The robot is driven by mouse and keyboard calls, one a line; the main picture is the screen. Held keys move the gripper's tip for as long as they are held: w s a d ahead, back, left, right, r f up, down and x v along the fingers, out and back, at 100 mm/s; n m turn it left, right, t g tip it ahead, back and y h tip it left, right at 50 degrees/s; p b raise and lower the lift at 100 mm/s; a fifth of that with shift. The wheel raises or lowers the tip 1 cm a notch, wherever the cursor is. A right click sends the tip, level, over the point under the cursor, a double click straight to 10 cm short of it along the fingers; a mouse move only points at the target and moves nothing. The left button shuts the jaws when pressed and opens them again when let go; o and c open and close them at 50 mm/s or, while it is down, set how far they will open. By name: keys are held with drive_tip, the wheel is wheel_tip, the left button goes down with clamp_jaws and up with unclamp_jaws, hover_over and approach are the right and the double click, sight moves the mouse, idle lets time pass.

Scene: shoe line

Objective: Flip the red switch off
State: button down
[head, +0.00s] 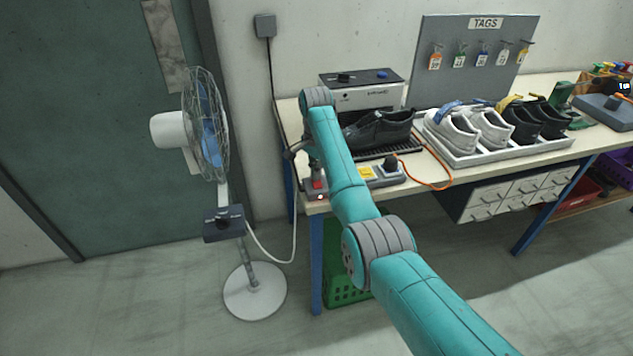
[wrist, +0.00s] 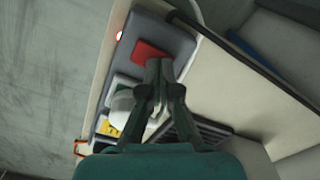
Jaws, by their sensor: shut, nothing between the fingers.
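The red switch (head: 318,184) sits on a grey box at the left front corner of the workbench, with a small lit lamp (head: 320,197) in front of it. In the wrist view the red switch (wrist: 150,52) lies just beyond my fingertips, and the lamp (wrist: 119,36) glows at the box's edge. My gripper (wrist: 158,66) is shut and empty, pointing down over the grey box (wrist: 172,30). Its tips overlap the red switch's lower edge in the picture; I cannot tell whether they touch it. In the head view my arm hides most of the gripper.
A yellow label (head: 367,172) and a dark knob (head: 390,162) are right of the switch. A black shoe (head: 380,130) stands behind, before a grey machine (head: 362,96). A shoe tray (head: 490,152) is further right. A fan (head: 207,125) stands left of the bench.

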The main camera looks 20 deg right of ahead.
drive_tip(key=shift+f, duration=0.5)
drive_tip(key=shift+r, duration=0.15)
drive_tip(key=shift+r, duration=3.4)
